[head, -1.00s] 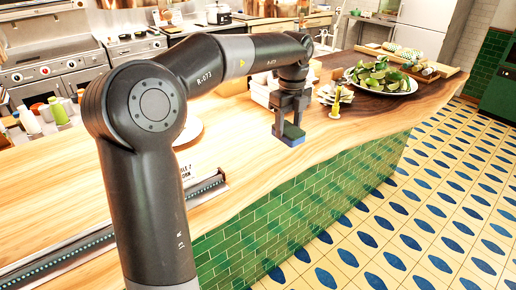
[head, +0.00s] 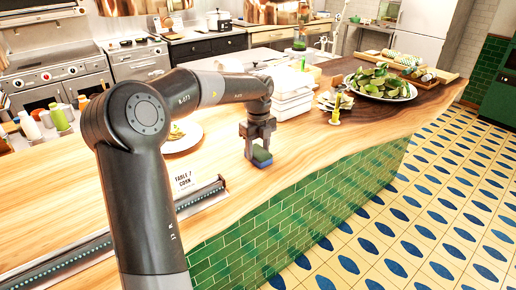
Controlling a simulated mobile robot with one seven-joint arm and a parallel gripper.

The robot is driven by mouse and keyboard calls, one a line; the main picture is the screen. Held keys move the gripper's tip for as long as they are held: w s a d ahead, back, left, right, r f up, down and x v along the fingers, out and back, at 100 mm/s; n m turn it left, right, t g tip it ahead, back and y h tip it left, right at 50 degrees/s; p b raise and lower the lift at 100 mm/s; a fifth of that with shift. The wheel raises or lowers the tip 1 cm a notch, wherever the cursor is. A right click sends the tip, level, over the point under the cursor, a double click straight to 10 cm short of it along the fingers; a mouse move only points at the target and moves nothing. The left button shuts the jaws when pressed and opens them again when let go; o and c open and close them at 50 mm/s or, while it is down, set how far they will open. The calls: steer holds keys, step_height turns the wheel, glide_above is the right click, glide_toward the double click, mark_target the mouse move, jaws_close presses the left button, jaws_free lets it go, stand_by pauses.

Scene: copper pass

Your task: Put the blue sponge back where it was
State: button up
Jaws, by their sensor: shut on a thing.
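My gripper (head: 258,150) is shut on the blue sponge (head: 262,161), which has a green top face and a blue lower side. The gripper points down near the front edge of the wooden counter (head: 310,150). The sponge is at or just above the counter top; I cannot tell whether it touches. Part of the sponge is hidden by the fingers.
White stacked containers (head: 289,98) stand just behind my gripper. A plate with food (head: 183,138) is to the left. A "TABLE 7 CORN" card (head: 184,181) stands by a dark rail (head: 110,240). A plate of limes (head: 382,84) is at the right.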

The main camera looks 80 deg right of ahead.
steer(key=o, duration=0.9)
